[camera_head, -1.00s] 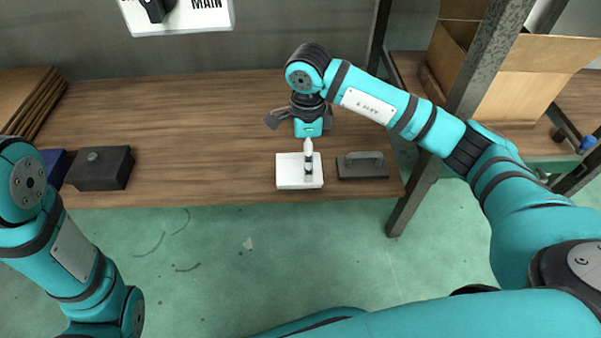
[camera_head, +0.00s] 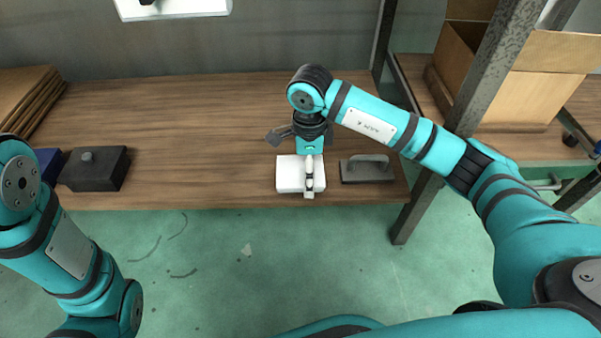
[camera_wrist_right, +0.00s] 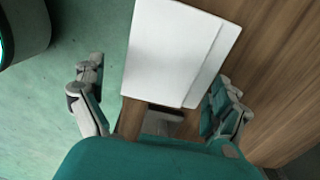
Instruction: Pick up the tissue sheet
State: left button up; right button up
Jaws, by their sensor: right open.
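A white, flat tissue stack (camera_head: 288,174) lies at the front edge of the wooden bench. No single loose sheet can be told apart in the head view. In the right wrist view its white top (camera_wrist_right: 172,50) shows a thin line or layer along its right side. My right gripper (camera_head: 309,188) is over the stack in the head view, with its fingers seen edge-on. In the wrist view the right gripper (camera_wrist_right: 158,76) is open, one finger on each side of the white stack, with nothing held. My left arm is at the left; its gripper is out of view.
A dark tool with a handle (camera_head: 367,171) lies just right of the stack. A black box (camera_head: 94,170) and a blue item (camera_head: 48,163) stand at the left. A metal post (camera_head: 487,70) and cardboard box (camera_head: 535,95) are at the right. The bench's middle (camera_head: 190,130) is clear.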

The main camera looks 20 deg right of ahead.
jog(key=shift+c, duration=0.4)
jog(key=c, duration=0.8)
jog(key=shift+s+f, duration=0.1)
